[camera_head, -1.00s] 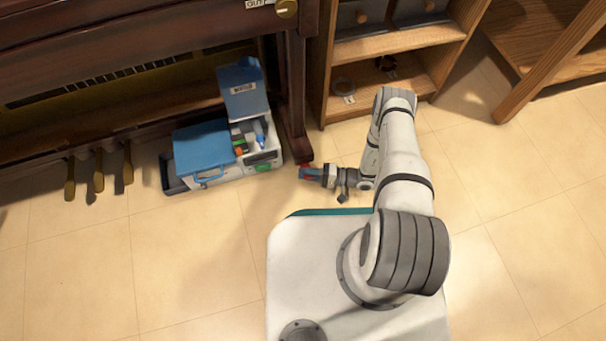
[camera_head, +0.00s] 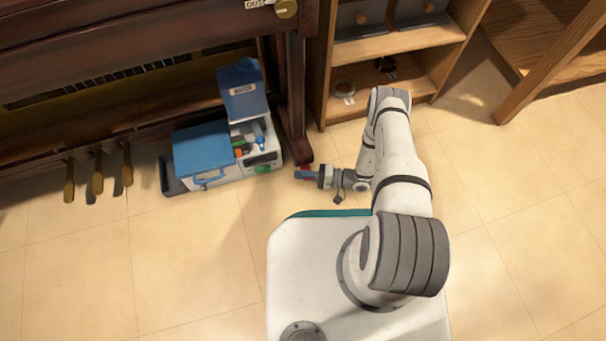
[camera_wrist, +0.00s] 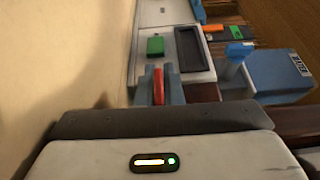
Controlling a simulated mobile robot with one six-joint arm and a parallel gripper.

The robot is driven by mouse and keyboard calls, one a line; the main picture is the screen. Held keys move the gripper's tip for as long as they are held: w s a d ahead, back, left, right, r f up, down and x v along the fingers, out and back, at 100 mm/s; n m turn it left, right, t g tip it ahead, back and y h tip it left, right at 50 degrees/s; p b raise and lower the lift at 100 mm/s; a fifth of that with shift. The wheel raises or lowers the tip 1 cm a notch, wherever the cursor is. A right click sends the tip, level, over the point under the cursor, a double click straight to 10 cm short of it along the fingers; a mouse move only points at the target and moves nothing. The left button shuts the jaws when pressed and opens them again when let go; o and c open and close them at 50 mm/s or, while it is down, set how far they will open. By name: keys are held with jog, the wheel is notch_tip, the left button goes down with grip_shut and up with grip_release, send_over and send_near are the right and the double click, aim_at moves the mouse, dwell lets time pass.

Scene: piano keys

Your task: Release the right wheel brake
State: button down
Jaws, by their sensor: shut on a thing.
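The red brake lever (camera_head: 307,167) is at the foot of the piano's right front leg (camera_head: 297,135). My gripper (camera_head: 304,175) has blue fingers and reaches in low from the right, just above the floor. In the wrist view, my gripper (camera_wrist: 160,90) is shut with the red lever (camera_wrist: 159,86) between its fingers. The wheel itself is hidden, and I cannot tell how far the lever is tilted.
A white machine with a blue lid (camera_head: 203,148) stands on the floor left of the piano leg. Piano pedals (camera_head: 97,175) are at the far left. A wooden shelf (camera_head: 398,45) stands at the back right. The tiled floor in front is clear.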

jog(key=shift+r+m+h+p, duration=0.4)
jog(key=shift+m+p, duration=0.1)
jog(key=shift+m, duration=0.2)
jog(key=shift+w+r+m+h+p, duration=0.15)
jog(key=shift+m+h+p, duration=0.1)
jog(key=shift+m, duration=0.35)
jog(key=shift+r+m+h+p, duration=0.1)
jog(key=shift+m+h, duration=0.15)
jog(key=shift+m, duration=0.35)
jog(key=c, duration=1.6)
grip_release()
jog(key=shift+o, duration=0.2)
jog(key=shift+f, duration=0.1)
